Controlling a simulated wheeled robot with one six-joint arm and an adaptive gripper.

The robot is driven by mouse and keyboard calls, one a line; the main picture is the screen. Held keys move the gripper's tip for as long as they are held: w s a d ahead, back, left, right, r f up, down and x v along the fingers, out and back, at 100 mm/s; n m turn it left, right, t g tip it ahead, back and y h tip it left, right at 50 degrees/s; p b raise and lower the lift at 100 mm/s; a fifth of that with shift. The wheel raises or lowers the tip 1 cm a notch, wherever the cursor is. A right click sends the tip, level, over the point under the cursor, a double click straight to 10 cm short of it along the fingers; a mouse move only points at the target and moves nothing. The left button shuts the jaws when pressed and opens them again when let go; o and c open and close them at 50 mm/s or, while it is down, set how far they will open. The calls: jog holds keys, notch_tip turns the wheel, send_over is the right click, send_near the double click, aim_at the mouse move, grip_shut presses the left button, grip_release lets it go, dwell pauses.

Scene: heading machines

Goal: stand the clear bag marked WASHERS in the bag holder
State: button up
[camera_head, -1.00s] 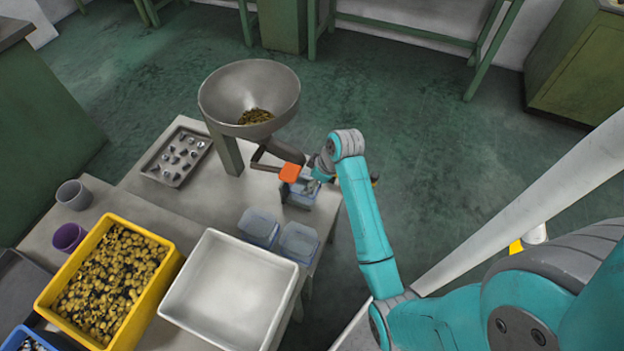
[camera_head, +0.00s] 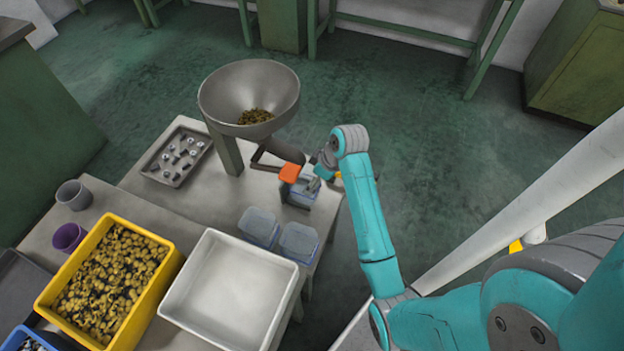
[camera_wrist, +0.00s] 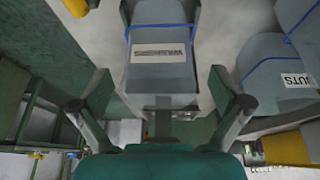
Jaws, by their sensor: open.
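The clear bag marked WASHERS (camera_wrist: 160,70), with a blue line across its top, is in the middle of the wrist view. It appears to be between the grey side walls of the bag holder (camera_wrist: 197,12); its base is not clear. In the head view the bag (camera_head: 312,184) shows small beside an orange block (camera_head: 290,172) at the table's far right corner. My gripper (camera_wrist: 165,92) is open, one finger on each side of the bag's near end, with visible gaps. In the head view my gripper (camera_head: 322,170) is close by the bag, partly hidden by my wrist.
Two other clear bags (camera_head: 259,227) (camera_head: 299,242) stand near the table's right edge; one reads NUTS (camera_wrist: 297,80). A metal hopper (camera_head: 249,92) rises behind. A white tray (camera_head: 190,300), a yellow bin (camera_head: 50,300) and a parts tray (camera_head: 155,175) occupy the left.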

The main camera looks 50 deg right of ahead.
jog(key=v, duration=1)
dwell(0.9)
